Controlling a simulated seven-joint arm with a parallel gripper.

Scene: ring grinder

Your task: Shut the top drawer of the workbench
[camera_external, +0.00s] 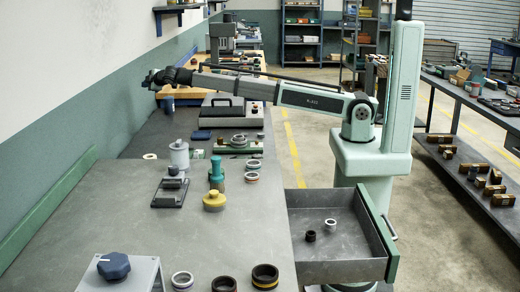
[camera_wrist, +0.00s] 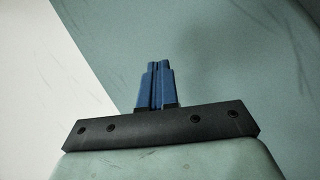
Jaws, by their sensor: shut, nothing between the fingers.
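The top drawer (camera_external: 326,272) of the workbench (camera_external: 120,215) stands pulled out to the right of the bench top in the external view. It has grey walls, a green front panel (camera_external: 379,236) and a metal handle (camera_external: 390,226) on its outer side. A dark ring (camera_external: 310,236) and a light ring (camera_external: 331,224) lie inside it. My gripper (camera_external: 150,82) is at the far left end of the outstretched arm, above the bench and well away from the drawer. In the wrist view its blue fingers (camera_wrist: 157,84) are together and empty, with a green and white wall beyond.
Several rings, a yellow-topped part (camera_external: 214,201), a grey cylinder (camera_external: 179,155) and a box with a blue knob (camera_external: 114,266) stand on the bench. A shelf with small boxes (camera_external: 473,169) is at the right. The floor right of the drawer is clear.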

